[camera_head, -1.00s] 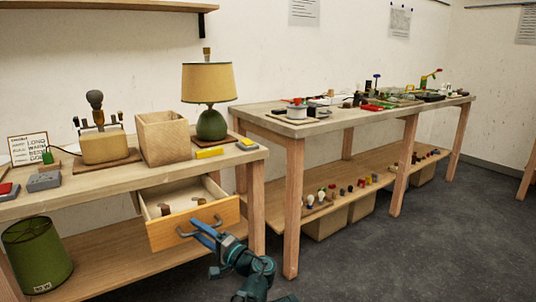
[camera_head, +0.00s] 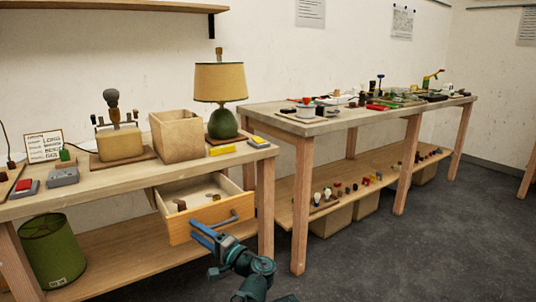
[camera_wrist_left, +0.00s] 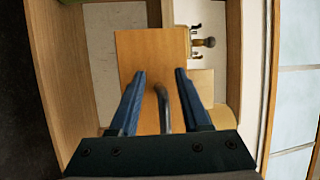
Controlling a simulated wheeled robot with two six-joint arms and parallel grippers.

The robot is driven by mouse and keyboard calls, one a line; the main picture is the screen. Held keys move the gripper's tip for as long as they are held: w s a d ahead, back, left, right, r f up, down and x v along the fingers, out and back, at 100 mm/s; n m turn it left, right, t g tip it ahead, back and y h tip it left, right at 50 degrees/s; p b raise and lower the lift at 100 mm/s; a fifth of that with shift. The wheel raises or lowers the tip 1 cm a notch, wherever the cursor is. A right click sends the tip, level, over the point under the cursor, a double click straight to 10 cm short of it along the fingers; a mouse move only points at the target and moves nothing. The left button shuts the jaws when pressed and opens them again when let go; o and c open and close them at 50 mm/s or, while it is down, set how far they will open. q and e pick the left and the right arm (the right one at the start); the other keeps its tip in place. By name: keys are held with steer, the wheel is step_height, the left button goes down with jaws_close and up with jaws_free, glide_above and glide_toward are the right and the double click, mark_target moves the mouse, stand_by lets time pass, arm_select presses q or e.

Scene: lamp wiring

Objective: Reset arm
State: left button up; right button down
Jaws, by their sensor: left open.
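My left gripper (camera_head: 196,231) is open in front of the pulled-out wooden drawer (camera_head: 207,220) under the left table. In the left wrist view its two blue fingers (camera_wrist_left: 160,72) stand apart, with the grey drawer handle (camera_wrist_left: 162,105) showing in the gap between them. The fingers do not look closed on the handle. In the head view the handle (camera_head: 222,223) lies beside the fingertips, and the gripper hides part of it. A few small brown pieces (camera_head: 180,205) lie in the drawer. My right gripper is not in view.
On the left table stand a green lamp with a yellow shade (camera_head: 220,83), an open wooden box (camera_head: 178,137) and a tan block with a dark knob (camera_head: 120,145). A green shade (camera_head: 52,252) is on the shelf below. Floor (camera_head: 365,255) to the right is clear.

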arm_select(q)
steer(key=shift+s+a+f+g, duration=0.2)
steer(key=shift+a+f+g, duration=0.15)
steer(key=shift+f, duration=0.15)
steer(key=shift+s+a+f+g, duration=0.15)
steer(key=shift+a+f+g, duration=0.15)
steer(key=shift+f, duration=0.2)
steer(key=s+a+f+n+g+h, duration=0.15)
steer(key=s+f+g+h, duration=0.35)
steer(key=f, duration=0.5)
steer(key=s+a+f+n+g+h, duration=0.1)
steer(key=s+f+n+g+h, duration=0.15)
steer(key=s+f+h, duration=0.55)
steer(key=s+d+f+n+g+h, duration=0.1)
steer(key=s+d+f+n+h, duration=0.1)
steer(key=s+d+f+h, duration=0.25)
steer(key=s+d+r+m+g+y+p, duration=0.1)
steer(key=s+d+r+m+p, duration=0.1)
steer(key=d, duration=0.4)
steer(key=s+d+r+m+y+p, duration=0.1)
steer(key=s+d+r+m+p, duration=0.15)
steer(key=d, duration=0.45)
step_height(320, 180, up, 38)
steer(key=p, duration=3.8)
steer(key=shift+s+d+f, duration=0.15)
steer(key=shift+s+f, duration=0.1)
steer(key=shift+s, duration=0.15)
